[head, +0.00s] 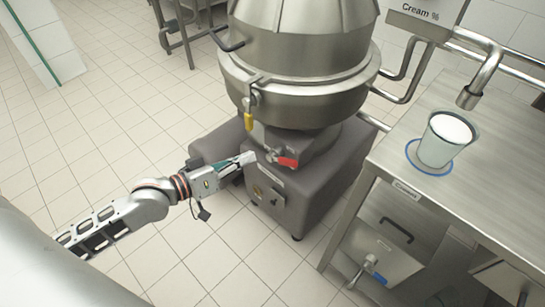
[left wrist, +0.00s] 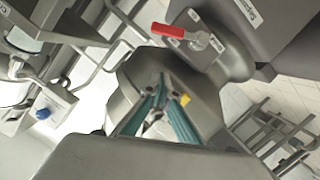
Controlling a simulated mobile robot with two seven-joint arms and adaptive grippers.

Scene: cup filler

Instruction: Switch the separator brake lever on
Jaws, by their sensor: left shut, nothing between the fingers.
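The separator (head: 295,60) is a large steel drum on a grey base (head: 290,195). A lever with a red handle (head: 287,161) sits on the front of the base, its handle pointing right from a metal pivot in the head view. In the left wrist view the red lever (left wrist: 168,31) is at the top, its handle pointing left from the pivot, with small labels around it too blurred to read. My left gripper (head: 248,158) is shut and empty just left of the lever, apparently apart from it. Its teal fingers (left wrist: 170,95) show below the lever in the wrist view. My right gripper is not in view.
A yellow-handled valve (head: 249,122) hangs from the drum above the gripper. A steel table (head: 470,180) on the right carries a cup of white liquid (head: 445,142) under a spout (head: 478,85). Tiled floor (head: 110,130) is clear on the left.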

